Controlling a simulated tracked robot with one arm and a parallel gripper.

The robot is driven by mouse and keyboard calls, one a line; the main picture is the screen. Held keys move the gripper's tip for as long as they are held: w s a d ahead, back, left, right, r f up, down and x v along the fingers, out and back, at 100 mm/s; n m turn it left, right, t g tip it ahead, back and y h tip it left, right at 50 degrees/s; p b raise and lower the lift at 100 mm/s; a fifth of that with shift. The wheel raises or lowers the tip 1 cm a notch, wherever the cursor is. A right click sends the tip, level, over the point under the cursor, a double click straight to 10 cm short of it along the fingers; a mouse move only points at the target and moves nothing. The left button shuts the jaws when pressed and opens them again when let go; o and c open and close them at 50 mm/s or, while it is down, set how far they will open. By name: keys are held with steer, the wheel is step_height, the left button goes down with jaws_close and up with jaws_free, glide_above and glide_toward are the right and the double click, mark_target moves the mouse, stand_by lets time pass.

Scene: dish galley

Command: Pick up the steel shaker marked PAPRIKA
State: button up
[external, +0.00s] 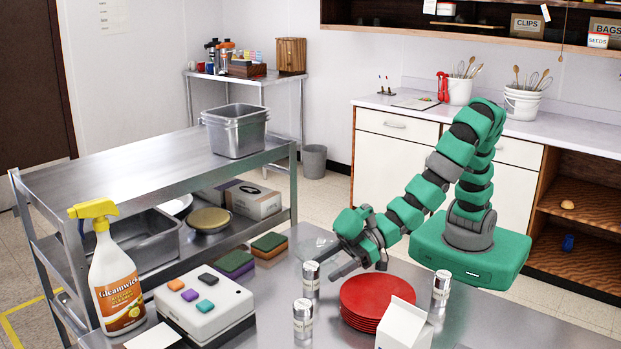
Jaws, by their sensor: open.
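Three steel shakers with pale labels stand upright on the steel table: one at the back (311,280), one nearer the front (303,319), and one right of the red plates (441,289). The label lettering is too small to read, so I cannot tell which is marked PAPRIKA. My gripper (328,264) is open and empty. It reaches down and left over the table, close to the back shaker's right side. I cannot tell whether it touches that shaker.
A white button box (204,308), a spray bottle (113,272) and sponges (269,243) are to the left. A steel cart (150,175) with a bin (236,131) stands behind.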

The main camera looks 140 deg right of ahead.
mark_target(311, 273)
steer(key=x, duration=0.4)
steer(key=shift+w+d+r+b, duration=0.15)
steer(key=shift+w+d+b, duration=0.15)
steer(key=shift+d+b, duration=0.15)
steer(key=shift+w, duration=0.3)
steer(key=c, duration=1.1)
